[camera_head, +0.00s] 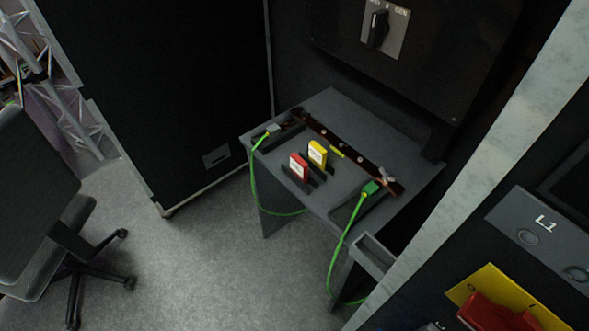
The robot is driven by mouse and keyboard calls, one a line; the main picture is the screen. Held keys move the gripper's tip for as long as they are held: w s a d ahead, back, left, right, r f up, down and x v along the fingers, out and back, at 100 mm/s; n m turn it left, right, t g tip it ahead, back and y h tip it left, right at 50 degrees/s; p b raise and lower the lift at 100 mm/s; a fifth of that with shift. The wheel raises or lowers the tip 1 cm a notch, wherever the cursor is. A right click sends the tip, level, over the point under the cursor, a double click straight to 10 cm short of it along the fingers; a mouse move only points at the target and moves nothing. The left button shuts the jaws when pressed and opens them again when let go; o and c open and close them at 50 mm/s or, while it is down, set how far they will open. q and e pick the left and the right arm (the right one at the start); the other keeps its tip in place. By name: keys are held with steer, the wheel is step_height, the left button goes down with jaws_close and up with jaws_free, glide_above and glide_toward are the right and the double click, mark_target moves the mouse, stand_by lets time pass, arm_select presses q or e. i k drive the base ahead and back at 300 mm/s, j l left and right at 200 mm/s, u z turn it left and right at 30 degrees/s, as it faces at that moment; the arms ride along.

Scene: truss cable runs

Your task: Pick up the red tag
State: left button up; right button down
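The red tag (299,167) is a small upright card with a white label. It stands in a dark holder on the small grey table (340,113), left of centre on its top. A matching yellow tag (317,153) stands just behind it to the right. Neither of my grippers shows in the head view.
A green cable with plugs at the table's left and right edges hangs in front. A dark bar (345,150) runs across the tabletop. A rotary switch (379,28) is on the panel above. An office chair (50,200) stands at left; grey floor (210,260) between is clear. A pale post (480,140) and L1 panel (545,232) flank the right.

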mark_target(299, 167)
steer(key=z, duration=1.05)
steer(key=j+z, duration=0.7)
steer(key=z, duration=0.25)
steer(key=j+z, duration=0.45)
steer(key=k+j+z, duration=0.15)
steer(key=z, duration=0.35)
